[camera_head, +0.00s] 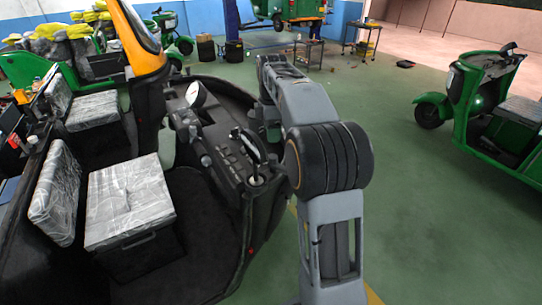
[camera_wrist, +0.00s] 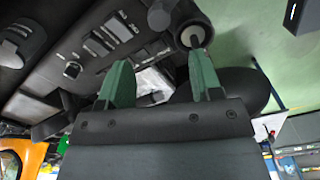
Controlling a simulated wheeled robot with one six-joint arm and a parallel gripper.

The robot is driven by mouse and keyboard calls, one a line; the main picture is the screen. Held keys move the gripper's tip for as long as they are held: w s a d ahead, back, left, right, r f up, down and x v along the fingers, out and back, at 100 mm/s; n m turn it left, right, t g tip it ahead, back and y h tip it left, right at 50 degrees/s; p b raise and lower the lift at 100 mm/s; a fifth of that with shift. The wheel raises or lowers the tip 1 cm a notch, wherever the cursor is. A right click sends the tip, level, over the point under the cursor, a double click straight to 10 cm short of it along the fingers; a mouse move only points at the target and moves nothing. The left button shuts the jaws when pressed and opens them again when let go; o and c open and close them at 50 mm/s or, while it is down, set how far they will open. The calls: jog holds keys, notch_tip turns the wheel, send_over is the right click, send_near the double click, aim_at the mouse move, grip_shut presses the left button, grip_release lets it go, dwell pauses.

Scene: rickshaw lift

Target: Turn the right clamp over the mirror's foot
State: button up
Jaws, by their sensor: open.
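In the head view, a dark oval piece with a pale edge (camera_head: 247,145), possibly the mirror, stands at the right end of the black dashboard (camera_head: 215,135). A pale round fitting (camera_head: 257,181) is just below it. I cannot pick out the right clamp or the mirror's foot with certainty. My gripper (camera_wrist: 160,58) is open in the wrist view, its two green fingers apart and pointing at the dashboard. A dark round part with a pale ring (camera_wrist: 192,37) is close to the right fingertip; contact cannot be told.
The rickshaw's plastic-wrapped seats (camera_head: 130,200) are at left, and its orange pillar (camera_head: 140,40) rises beside the dashboard. A green rickshaw (camera_head: 490,110) stands at right. The green floor (camera_head: 420,220) between is clear. Dashboard switches (camera_wrist: 105,40) lie left of my fingers.

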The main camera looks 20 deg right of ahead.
aim_at(273, 156)
jog(key=f, duration=1)
jog(key=shift+d+f+p, duration=0.2)
jog(key=shift+f+p, duration=0.05)
jog(key=shift+p, duration=0.05)
jog(key=c, duration=0.9)
